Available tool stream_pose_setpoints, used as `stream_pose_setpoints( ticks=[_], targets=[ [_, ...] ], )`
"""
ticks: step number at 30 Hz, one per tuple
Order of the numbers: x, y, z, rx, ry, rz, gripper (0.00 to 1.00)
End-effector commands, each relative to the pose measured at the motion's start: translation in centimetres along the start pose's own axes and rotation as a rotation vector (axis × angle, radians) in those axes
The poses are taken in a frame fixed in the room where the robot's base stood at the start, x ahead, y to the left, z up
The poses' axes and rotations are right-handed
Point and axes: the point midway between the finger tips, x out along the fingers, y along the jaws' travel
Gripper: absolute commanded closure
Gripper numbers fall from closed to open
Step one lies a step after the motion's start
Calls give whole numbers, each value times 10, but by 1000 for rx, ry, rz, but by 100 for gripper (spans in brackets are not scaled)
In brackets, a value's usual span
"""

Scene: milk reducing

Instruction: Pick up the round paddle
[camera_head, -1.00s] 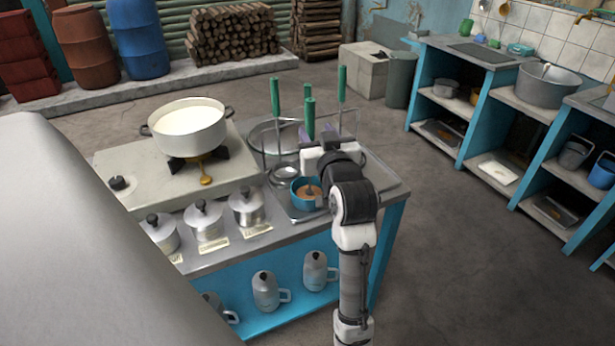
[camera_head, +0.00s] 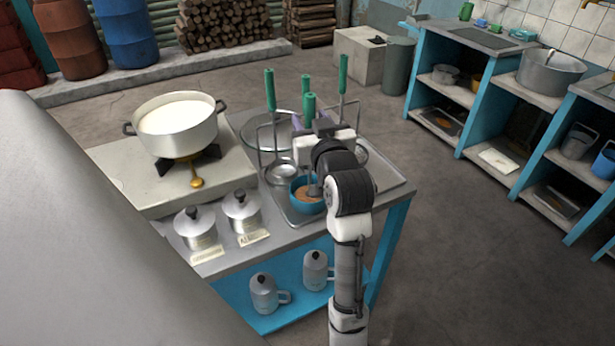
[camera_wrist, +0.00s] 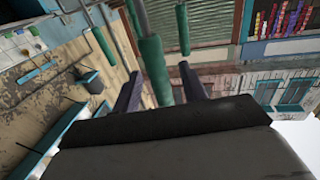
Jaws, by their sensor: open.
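Several utensils with green handles stand upright at the cart's right end. The left handle (camera_head: 269,88), middle handle (camera_head: 309,107) and right handle (camera_head: 343,75) show in the head view. I cannot tell which belongs to the round paddle; a round ladle-like head (camera_head: 281,172) hangs below the left one. My gripper (camera_head: 312,125) is open at the middle handle. In the wrist view that green handle (camera_wrist: 155,70) stands between my two dark fingers (camera_wrist: 160,88), with no clear contact on either side. My arm hides the lower parts of the middle utensil.
A blue bowl (camera_head: 303,198) with brown contents sits on a metal tray (camera_head: 392,185) close below my gripper. A large pot of white liquid (camera_head: 178,128) stands on the stove to the left. Lidded canisters (camera_head: 240,212) line the front edge. The floor to the right is open.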

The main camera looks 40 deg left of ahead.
Motion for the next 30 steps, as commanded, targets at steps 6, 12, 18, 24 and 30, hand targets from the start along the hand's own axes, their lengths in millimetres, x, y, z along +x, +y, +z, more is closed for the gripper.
stream_pose_setpoints(
  ticks=[6,12,18,24,30],
  targets=[
    [-2,0,0,0,0,0,57],
    [-2,0,0,0,0,0,61],
    [-2,0,0,0,0,0,88],
    [-2,0,-1,0,2,0,100],
    [-2,0,-2,-1,3,0,100]
  ],
)
